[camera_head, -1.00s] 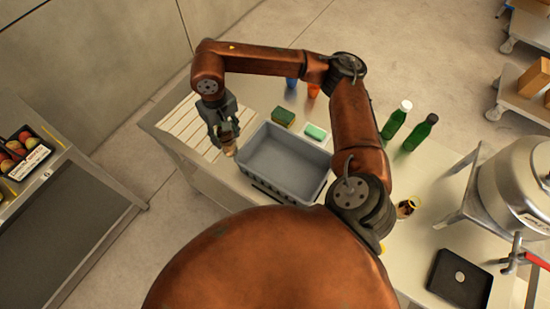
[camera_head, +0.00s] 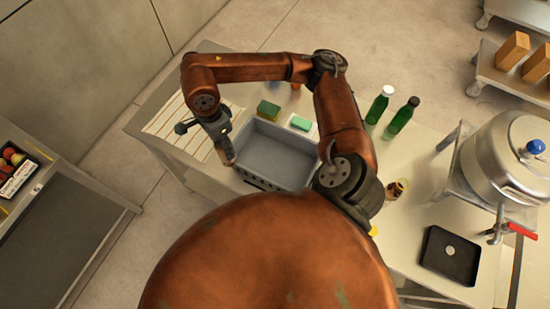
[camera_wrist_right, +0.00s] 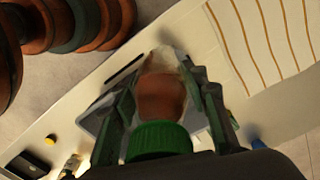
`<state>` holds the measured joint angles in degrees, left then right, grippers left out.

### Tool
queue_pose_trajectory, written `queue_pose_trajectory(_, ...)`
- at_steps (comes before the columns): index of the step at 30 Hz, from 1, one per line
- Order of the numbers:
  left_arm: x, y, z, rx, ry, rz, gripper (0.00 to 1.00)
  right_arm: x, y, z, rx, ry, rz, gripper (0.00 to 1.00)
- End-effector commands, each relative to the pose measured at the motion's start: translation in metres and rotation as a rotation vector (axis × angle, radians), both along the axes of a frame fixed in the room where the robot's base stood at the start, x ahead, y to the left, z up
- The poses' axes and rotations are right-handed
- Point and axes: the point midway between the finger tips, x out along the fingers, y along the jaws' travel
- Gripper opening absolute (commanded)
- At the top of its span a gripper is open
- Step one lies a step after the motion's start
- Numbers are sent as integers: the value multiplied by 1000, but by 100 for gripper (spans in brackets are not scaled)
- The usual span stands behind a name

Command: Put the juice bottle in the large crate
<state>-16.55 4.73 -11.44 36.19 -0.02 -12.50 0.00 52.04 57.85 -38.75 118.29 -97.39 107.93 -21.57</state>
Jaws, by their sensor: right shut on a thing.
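The juice bottle (camera_wrist_right: 160,95) has reddish-brown contents and a green cap (camera_wrist_right: 160,138). My right gripper (camera_wrist_right: 160,112) is shut on it, with a finger on each side. In the head view, the right gripper (camera_head: 224,148) hangs at the left edge of the grey crate (camera_head: 275,160), and only a small end of the bottle (camera_head: 228,157) shows below the fingers. The crate is open and looks empty. I cannot tell whether the bottle is over the rim or beside it. My left gripper is not in view.
A green-yellow sponge (camera_head: 268,109) and a pale green block (camera_head: 300,123) lie behind the crate. Two green bottles (camera_head: 402,116) stand right of my arm. A steel pot (camera_head: 510,155) and a black tray (camera_head: 450,255) are further right.

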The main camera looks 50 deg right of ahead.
Motion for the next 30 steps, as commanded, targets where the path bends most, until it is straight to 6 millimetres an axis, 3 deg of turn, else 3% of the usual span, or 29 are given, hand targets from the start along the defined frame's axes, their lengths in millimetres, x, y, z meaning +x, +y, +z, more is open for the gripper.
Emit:
queue_pose_trajectory(15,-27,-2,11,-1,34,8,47,-38,1,7,-18,-3,-935,0)
queue_pose_trajectory(30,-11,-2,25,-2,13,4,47,-72,-1,13,-28,-10,-1853,0)
